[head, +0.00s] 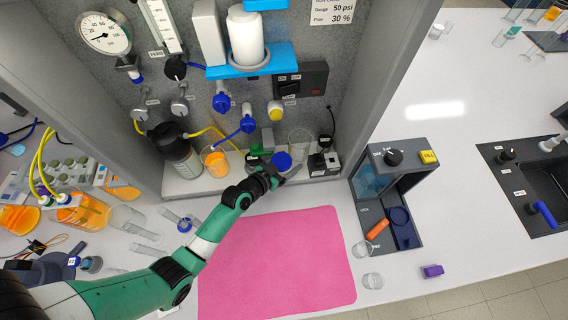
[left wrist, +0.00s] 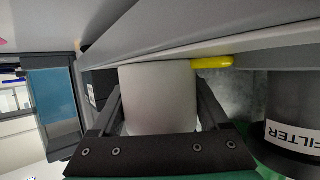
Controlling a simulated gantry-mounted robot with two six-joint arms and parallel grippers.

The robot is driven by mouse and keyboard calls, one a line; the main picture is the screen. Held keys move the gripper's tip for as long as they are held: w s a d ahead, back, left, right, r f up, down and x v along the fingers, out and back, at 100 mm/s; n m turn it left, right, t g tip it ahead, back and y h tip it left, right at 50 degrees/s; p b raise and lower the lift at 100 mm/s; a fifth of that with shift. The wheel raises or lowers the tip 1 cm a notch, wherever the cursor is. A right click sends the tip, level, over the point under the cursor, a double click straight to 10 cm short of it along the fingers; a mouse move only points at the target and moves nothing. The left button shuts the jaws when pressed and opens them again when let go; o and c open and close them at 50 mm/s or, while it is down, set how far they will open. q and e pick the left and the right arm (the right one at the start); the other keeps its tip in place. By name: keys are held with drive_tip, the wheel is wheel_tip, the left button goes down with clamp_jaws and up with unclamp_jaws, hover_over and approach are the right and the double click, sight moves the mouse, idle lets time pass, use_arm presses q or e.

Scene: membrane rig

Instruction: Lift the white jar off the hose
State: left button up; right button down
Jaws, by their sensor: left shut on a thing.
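My left gripper (head: 276,174) reaches into the rig's lower bay from the front. In the left wrist view its two fingers (left wrist: 160,105) are shut around the sides of the white jar (left wrist: 160,95). In the head view the jar shows mostly as a blue round lid (head: 283,160), just beyond the fingers. A yellow hose piece (left wrist: 212,62) shows right beside the jar in the wrist view. The contact between jar and hose is hidden. My right gripper is not in view.
A dark filter jar (head: 178,158) and a beaker of orange liquid (head: 215,161) stand left of the gripper. The pink mat (head: 275,260) in front is clear.

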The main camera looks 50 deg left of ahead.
use_arm(q)
drive_tip(key=shift+r, duration=0.1)
drive_tip(key=shift+r, duration=0.3)
drive_tip(key=s+d+p, duration=0.1)
drive_tip(key=d, duration=0.1)
drive_tip(key=s+d+p, duration=0.1)
drive_tip(key=s+d, duration=0.3)
drive_tip(key=shift+d+f+p, duration=0.1)
drive_tip(key=shift+d+p, duration=0.25)
drive_tip(key=shift+p, duration=0.05)
drive_tip(key=s+d+b, duration=0.1)
drive_tip(key=d, duration=0.1)
drive_tip(key=s+d+b, duration=0.1)
drive_tip(key=s+d, duration=0.1)
drive_tip(key=s+d+b, duration=0.1)
drive_tip(key=d, duration=0.2)
drive_tip(key=shift+s+f, duration=0.2)
drive_tip(key=shift+s, duration=0.2)
drive_tip(key=shift+s+d+r+b, duration=0.2)
drive_tip(key=shift+s+d+b, duration=0.15)
drive_tip(key=shift+s+d, duration=0.1)
